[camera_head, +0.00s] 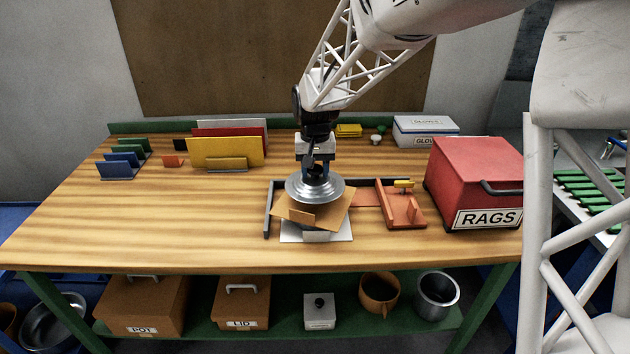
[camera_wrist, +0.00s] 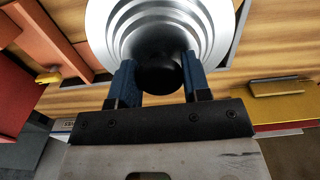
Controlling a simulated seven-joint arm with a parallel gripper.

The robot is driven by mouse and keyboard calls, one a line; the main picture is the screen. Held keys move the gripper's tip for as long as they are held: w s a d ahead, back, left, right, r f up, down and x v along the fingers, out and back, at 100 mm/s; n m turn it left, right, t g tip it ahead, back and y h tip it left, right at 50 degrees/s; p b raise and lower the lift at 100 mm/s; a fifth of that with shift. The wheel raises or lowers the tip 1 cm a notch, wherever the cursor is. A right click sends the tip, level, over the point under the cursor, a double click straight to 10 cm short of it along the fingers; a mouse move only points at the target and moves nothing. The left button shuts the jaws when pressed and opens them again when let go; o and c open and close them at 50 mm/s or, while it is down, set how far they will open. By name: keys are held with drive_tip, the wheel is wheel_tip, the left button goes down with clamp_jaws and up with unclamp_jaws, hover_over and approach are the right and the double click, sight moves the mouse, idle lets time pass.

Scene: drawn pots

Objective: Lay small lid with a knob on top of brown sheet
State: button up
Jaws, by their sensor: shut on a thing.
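The small lid is a round, silvery, stepped disc (camera_head: 315,190) with a dark knob (camera_wrist: 160,78). My gripper (camera_head: 315,168) is shut on the knob; in the wrist view its two blue fingers (camera_wrist: 158,80) sit on either side of it. The lid is level over the brown sheet (camera_head: 334,207), which lies turned at an angle on the workbench. The lid hides the middle of the sheet, and I cannot tell whether the two touch. A pale grey plate (camera_head: 338,232) shows under the sheet.
A dark bracket (camera_head: 268,212) and an orange fixture (camera_head: 404,208) flank the sheet. A red RAGS box (camera_head: 470,180) stands to the right. Coloured panels in racks (camera_head: 226,152) stand at the back left. The bench's left front is clear (camera_head: 150,225).

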sight(315, 178)
drive_tip(key=shift+f, duration=1.85)
drive_tip(key=shift+f, duration=0.1)
drive_tip(key=o, duration=1)
drive_tip(key=shift+c, duration=0.2)
wheel_tip(315, 178, up, 12)
drive_tip(key=shift+r, duration=0.1)
